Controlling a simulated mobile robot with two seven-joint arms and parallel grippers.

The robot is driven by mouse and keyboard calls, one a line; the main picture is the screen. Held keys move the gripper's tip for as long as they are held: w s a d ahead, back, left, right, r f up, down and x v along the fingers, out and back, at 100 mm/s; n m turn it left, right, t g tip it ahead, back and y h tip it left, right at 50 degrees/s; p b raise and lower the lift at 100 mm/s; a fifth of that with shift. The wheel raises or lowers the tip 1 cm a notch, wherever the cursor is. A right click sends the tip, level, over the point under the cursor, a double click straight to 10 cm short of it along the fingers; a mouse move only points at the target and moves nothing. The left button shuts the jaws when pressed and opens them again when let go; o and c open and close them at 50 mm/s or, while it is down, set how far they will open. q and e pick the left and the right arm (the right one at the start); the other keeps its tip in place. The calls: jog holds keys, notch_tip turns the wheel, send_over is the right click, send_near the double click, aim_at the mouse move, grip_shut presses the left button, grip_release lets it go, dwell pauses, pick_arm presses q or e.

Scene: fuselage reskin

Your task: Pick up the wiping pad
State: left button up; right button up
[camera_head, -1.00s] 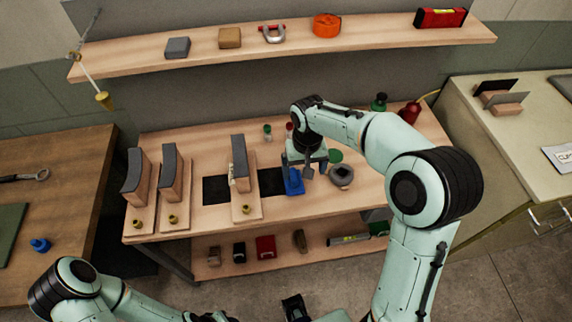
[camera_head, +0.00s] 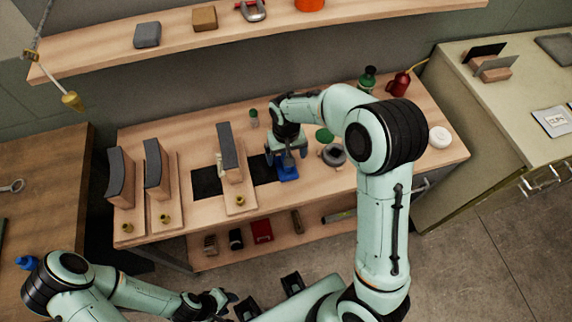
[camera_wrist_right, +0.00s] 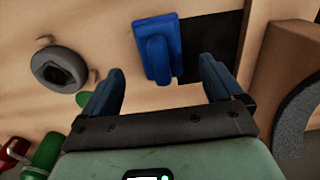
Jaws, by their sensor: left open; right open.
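The wiping pad, a blue block with a raised blue grip (camera_head: 288,172), lies on the workbench (camera_head: 330,210) near the middle. It also shows in the right wrist view (camera_wrist_right: 158,48), beside a black square. My right gripper (camera_head: 286,152) points down over the pad, partly hiding it. In the right wrist view its two dark blue fingers (camera_wrist_right: 160,82) are open and apart, with the pad lying beyond and between them; nothing is held. My left gripper (camera_head: 222,300) is low at the lower left, away from the bench, open and empty.
Several curved grey-faced blocks on wooden boards (camera_head: 230,160) stand left of the pad. A shelf (camera_head: 290,32) runs above.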

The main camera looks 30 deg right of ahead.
notch_tip(320, 180, down, 4)
jog(key=shift+s+a+f, duration=0.1)
jog(key=shift+f, duration=0.1)
jog(key=c, duration=1.2)
jog(key=shift+o, duration=0.2)
jog(key=shift+r, duration=0.1)
pick_arm(q)
jog(key=shift+w+r+p, duration=0.4)
jog(key=shift+r+p, duration=0.05)
jog(key=shift+r, duration=0.15)
jog(key=shift+w+r+p, duration=0.4)
jog(key=shift+r+p, duration=0.05)
jog(key=shift+r, duration=0.15)
pick_arm(e)
notch_tip(320, 180, up, 20)
jog(key=shift+o, duration=0.7)
pick_arm(q)
jog(key=shift+s, duration=0.1)
